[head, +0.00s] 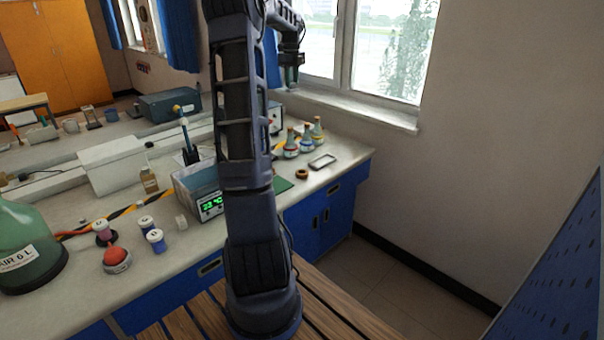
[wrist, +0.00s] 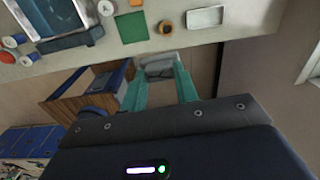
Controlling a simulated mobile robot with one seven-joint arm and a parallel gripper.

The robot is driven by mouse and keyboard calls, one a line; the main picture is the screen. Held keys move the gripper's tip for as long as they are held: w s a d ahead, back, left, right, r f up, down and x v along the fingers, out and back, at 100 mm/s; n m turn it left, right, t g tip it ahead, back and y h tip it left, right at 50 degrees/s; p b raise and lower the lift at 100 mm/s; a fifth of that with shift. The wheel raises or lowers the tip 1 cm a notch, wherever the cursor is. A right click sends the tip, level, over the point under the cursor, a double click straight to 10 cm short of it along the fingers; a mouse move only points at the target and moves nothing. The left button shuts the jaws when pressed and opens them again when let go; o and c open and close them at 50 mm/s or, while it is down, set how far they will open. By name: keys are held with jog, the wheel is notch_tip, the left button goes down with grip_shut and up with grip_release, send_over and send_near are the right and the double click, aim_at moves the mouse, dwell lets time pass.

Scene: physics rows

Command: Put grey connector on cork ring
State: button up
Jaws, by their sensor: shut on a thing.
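My gripper (head: 291,75) is raised high near the window in the head view. In the wrist view its teal fingers (wrist: 160,84) are shut on a grey piece, the grey connector (wrist: 160,62), held at the fingertips. Its far details are too small to tell. The cork ring (head: 302,174) is a small brown ring lying on the bench beside the green mat. It also shows in the wrist view (wrist: 166,27), beyond the fingertips, apart from the connector. Nothing is seen on the ring.
A shallow metal tray (head: 322,161) lies right of the ring. Several flasks (head: 306,141) stand behind it. A green mat (head: 283,186) and a device with a lit display (head: 205,203) are to the left. The bench's front edge is close to the ring.

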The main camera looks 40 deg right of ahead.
jog(key=s+d+f, duration=0.1)
jog(key=s+d, duration=0.1)
jog(key=s, duration=0.2)
jog(key=shift+m, duration=0.3)
jog(key=f, duration=3.7)
jog(key=shift+w+f, duration=0.1)
jog(key=shift+w, duration=0.1)
jog(key=o, duration=0.9)
jog(key=shift+f, duration=0.1)
jog(key=shift+o, duration=0.3)
